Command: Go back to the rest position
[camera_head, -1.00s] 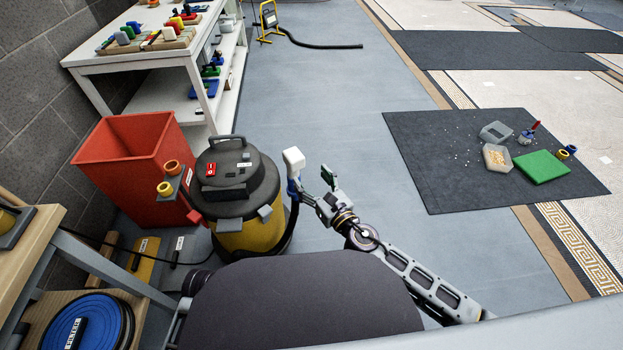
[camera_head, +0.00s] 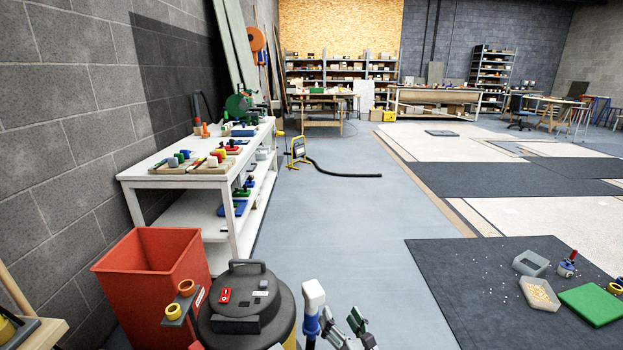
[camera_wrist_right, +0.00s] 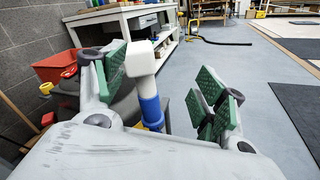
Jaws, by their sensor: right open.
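My right gripper (camera_head: 342,324) shows at the bottom of the head view, beside the vacuum. Its green-padded fingers are apart in the right wrist view (camera_wrist_right: 165,92). A tool with a white head and blue shaft (camera_head: 312,297) stands upright just left of it. In the wrist view this white-and-blue tool (camera_wrist_right: 141,60) shows between the finger pads, nearer the left one; I cannot tell whether it touches. The gripper is not closed on it. My left gripper is not in view.
A black-topped vacuum (camera_head: 243,312) and a red bin (camera_head: 150,262) stand at the lower left, near the white bench (camera_head: 190,182). A dark mat (camera_head: 450,262) with a green block (camera_head: 592,304) and small containers lies right. Open grey floor (camera_head: 350,230) lies between.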

